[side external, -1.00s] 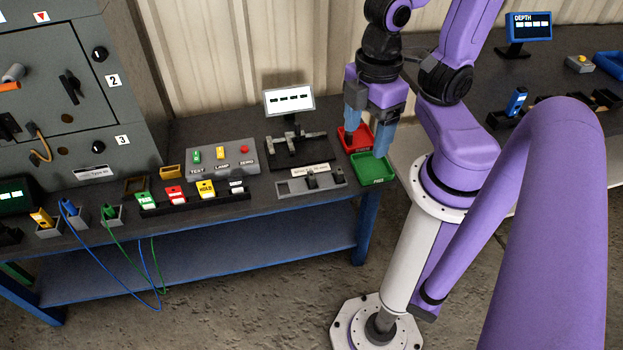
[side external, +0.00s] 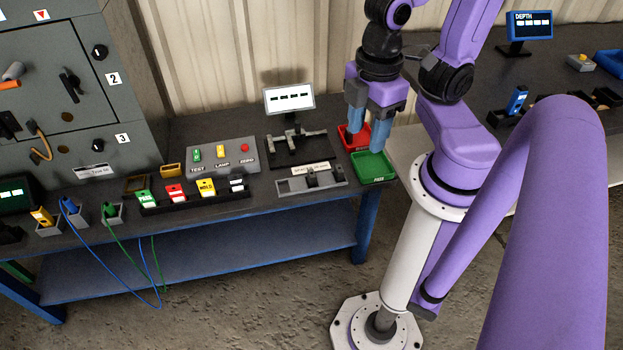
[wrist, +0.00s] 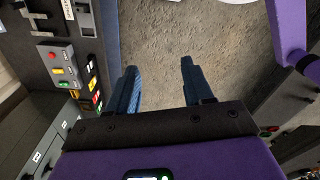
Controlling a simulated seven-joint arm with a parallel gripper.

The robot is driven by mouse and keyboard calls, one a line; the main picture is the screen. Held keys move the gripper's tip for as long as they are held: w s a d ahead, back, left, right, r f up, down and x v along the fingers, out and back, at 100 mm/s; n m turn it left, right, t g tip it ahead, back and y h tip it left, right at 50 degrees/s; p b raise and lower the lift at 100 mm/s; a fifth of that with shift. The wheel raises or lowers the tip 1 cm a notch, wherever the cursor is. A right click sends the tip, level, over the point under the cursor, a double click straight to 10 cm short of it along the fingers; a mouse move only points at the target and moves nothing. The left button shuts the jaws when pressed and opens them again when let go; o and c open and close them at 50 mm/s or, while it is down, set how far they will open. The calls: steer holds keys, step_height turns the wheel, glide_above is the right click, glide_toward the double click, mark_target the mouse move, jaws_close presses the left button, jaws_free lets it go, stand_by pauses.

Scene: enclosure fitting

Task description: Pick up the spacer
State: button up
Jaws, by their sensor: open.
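A grey holder (side external: 290,187) lies near the front edge of the bench, behind it a white label that seems to begin with "SPACER". Small dark pieces (side external: 311,180) sit in its slots; they are too small to tell which one is the spacer. My gripper (side external: 368,136) is open and empty, to the right of the holder and above the red and green trays. In the wrist view my two blue fingers (wrist: 160,85) are wide apart with only bare floor between them. The holder is partly in view at the upper left there.
A red tray (side external: 345,141) and a green tray (side external: 387,175) sit at the bench's right end. A black fixture (side external: 286,154) with a small display (side external: 289,98) stands behind the holder. A button box (side external: 222,160) and a rack of coloured blocks (side external: 218,203) are to the left.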

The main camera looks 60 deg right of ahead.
steer(key=w+a+f+n+t+h, duration=0.2)
steer(key=w+f+h, duration=0.5)
steer(key=w+f, duration=0.25)
steer(key=n+t+h, duration=0.3)
steer(key=n+t, duration=0.4)
steer(key=n, duration=0.5)
glide_toward(313, 177)
steer(key=shift+x, duration=5.05)
jaws_close()
